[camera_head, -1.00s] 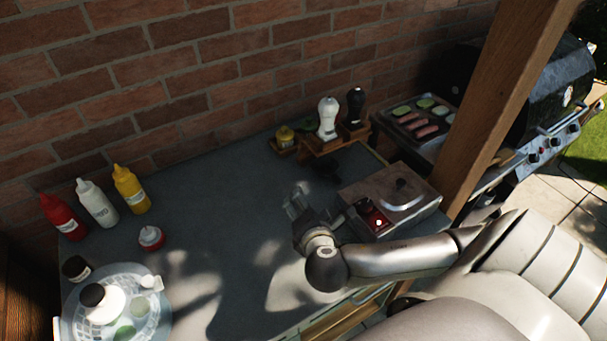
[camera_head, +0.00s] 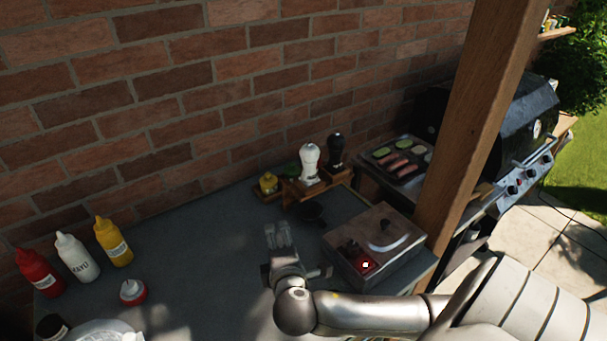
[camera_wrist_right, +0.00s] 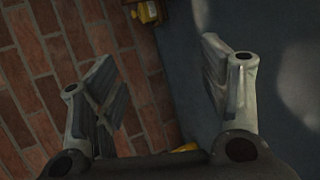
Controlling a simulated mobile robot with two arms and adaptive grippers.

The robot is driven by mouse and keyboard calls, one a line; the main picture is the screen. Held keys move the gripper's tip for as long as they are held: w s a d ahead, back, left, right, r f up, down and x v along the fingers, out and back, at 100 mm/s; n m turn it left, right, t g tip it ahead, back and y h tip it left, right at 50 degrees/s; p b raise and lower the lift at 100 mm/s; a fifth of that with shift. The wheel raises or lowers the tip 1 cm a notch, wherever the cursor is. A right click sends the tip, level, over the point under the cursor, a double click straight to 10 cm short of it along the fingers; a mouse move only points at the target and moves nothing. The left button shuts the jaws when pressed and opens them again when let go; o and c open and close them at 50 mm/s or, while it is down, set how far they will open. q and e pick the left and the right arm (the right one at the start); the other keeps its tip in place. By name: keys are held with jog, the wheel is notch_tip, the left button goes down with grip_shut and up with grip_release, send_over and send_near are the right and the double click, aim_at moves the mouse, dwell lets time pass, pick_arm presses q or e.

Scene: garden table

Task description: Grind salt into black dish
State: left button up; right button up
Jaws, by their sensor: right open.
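The white grinder (camera_head: 309,163), likely the salt, stands upright in a wooden rack at the back of the table by the brick wall. A black grinder (camera_head: 336,152) stands beside it, to its right. The black dish (camera_head: 309,213) lies on the table in front of the rack, left of a metal box. My right gripper (camera_head: 279,236) is open and empty, left of the dish and nearer me, apart from both grinders. In the right wrist view its spread fingers (camera_wrist_right: 165,85) have nothing between them. My left gripper is out of view.
A metal box (camera_head: 375,246) with a red light stands close to my right arm. Red, white and yellow bottles (camera_head: 76,257) stand at the left. A small yellow jar (camera_head: 268,184) sits left of the rack. A wooden post (camera_head: 477,130) rises at the right. The table's middle is clear.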

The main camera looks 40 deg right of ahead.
jog(key=w+d+r+m+t+h, duration=0.1)
jog(key=w+d+r+m+h, duration=0.3)
jog(key=m, duration=0.6)
jog(key=m+g+h, duration=0.2)
jog(key=m+h, duration=0.2)
jog(key=m, duration=1)
send_near(307, 160)
jog(key=d, duration=0.1)
jog(key=p+x, duration=0.3)
jog(key=x, duration=0.5)
jog(key=shift+w+d, duration=0.1)
jog(key=shift+w, duration=0.3)
jog(key=shift+f+p+x, duration=0.2)
jog(key=shift+p+x, duration=0.25)
jog(key=shift+x, duration=0.5)
jog(key=c, duration=1)
jog(key=shift+n+t+y, duration=0.3)
jog(key=shift+n+t, duration=0.1)
jog(key=shift+t, duration=0.1)
